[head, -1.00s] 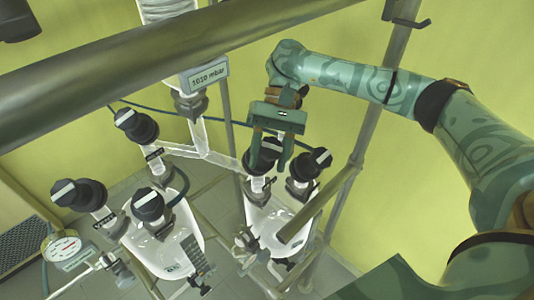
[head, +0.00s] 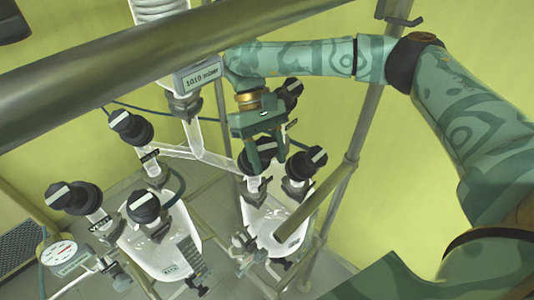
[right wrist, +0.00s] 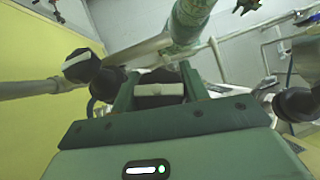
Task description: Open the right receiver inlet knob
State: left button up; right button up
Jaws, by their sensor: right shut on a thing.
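The right receiver (head: 262,217) is a clear glass vessel at the middle of the head view. A black knob (head: 243,158) sits on the glass neck above it, partly hidden by my fingers. My right gripper (head: 266,160) is shut on this knob from above. In the right wrist view the knob (right wrist: 158,100) with its pale bar sits between the two fingers of my right gripper (right wrist: 157,82). I cannot read any label by this knob. My left gripper is not in view.
A second black knob (head: 307,163) stands close to the right, and another (head: 290,89) behind my gripper. The left receiver (head: 165,245) carries several similar knobs. A thick metal rail (head: 130,60) crosses the upper foreground; a post (head: 352,150) stands right. A display (head: 201,77) reads 1010 mbar.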

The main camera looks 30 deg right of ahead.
jog(key=shift+f, duration=0.1)
jog(key=o, duration=1)
